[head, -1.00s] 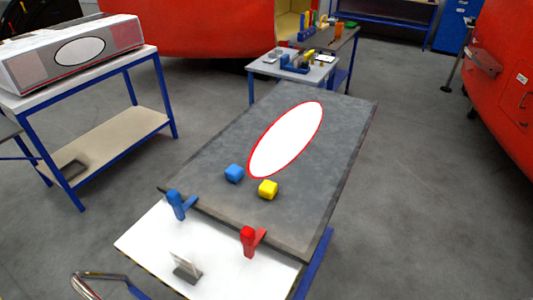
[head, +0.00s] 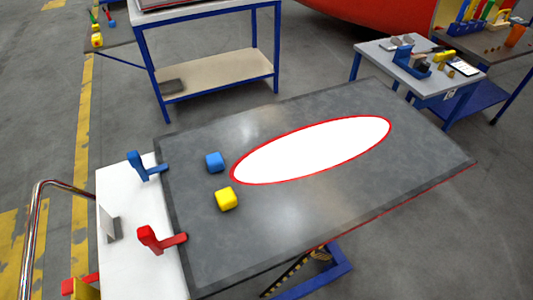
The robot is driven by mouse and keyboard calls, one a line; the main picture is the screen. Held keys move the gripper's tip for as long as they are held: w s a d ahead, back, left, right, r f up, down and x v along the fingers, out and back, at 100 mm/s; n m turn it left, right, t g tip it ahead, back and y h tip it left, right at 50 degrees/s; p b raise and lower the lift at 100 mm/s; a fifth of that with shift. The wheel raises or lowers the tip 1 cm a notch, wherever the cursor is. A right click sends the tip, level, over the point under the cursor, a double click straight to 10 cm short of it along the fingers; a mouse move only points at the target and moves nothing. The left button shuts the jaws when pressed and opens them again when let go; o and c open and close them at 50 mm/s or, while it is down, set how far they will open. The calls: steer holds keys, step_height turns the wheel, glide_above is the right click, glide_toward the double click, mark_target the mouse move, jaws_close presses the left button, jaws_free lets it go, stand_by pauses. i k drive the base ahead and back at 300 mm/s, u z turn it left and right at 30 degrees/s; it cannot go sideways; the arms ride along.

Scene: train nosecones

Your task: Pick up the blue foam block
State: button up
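The blue foam block (head: 214,162) lies on the dark grey panel of the work table (head: 300,210), near its left end in the head view. It sits just left of the tip of a white oval with a red rim (head: 312,150). A yellow block (head: 227,199) lies close by, nearer to me, apart from the blue one. Nothing touches the blue block. My gripper is not in view.
A blue clamp (head: 146,168) and a red clamp (head: 160,239) grip the panel's left edge beside a white surface (head: 142,255). A bent metal rail (head: 35,230) stands at left. A blue-legged bench (head: 205,80) stands behind, and a small grey table (head: 420,68) at back right.

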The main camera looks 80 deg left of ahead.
mark_target(215, 162)
steer(key=i, duration=0.35)
steer(key=u, duration=4)
steer(key=i, duration=0.5)
steer(key=z, duration=0.05)
